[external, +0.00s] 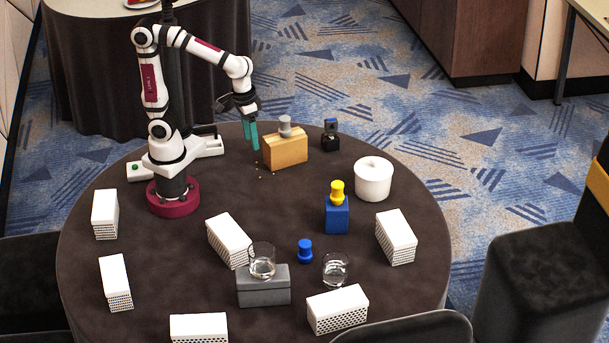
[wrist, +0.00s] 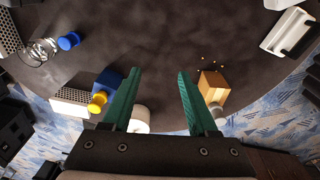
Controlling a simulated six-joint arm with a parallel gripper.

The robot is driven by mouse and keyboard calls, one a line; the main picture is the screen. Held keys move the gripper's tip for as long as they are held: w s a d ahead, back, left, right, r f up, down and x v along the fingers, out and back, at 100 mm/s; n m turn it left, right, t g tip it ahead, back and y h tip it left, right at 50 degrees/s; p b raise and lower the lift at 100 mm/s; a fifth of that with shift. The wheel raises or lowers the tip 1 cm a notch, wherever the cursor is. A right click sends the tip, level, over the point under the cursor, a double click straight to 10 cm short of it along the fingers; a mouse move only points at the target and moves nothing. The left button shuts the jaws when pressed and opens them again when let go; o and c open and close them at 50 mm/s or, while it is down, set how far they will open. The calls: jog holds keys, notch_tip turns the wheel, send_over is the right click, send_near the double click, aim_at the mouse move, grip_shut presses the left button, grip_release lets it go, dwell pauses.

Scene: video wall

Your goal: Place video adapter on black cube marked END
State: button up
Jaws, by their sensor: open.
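A small black cube (external: 330,144) stands at the back of the round table. A small dark piece with a blue face (external: 331,125) sits on it. I cannot read any END mark or tell surely which object is the video adapter. A grey knob-shaped piece (external: 285,125) stands on a wooden block (external: 286,153); the block (wrist: 213,80) and grey piece (wrist: 215,108) also show in the wrist view. My gripper (external: 251,149) is open and empty, pointing down just left of the wooden block. Its teal fingers (wrist: 159,72) are apart in the wrist view, where the black cube cannot be made out.
A yellow knob (external: 337,191) stands on a blue cube (external: 337,215). A white cylinder (external: 373,181), a blue knob (external: 305,250), a grey block (external: 264,290), two glasses (external: 335,269) and several white perforated boxes (external: 396,238) stand around. The table's left middle is clear.

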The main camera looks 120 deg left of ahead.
jog(key=s+d+f+m+g+y, duration=0.1)
jog(key=s+d+f+m, duration=0.1)
jog(key=s+d+m, duration=0.5)
jog(key=s+m, duration=0.4)
jog(key=m, duration=0.6)
jog(key=shift+f, duration=0.2)
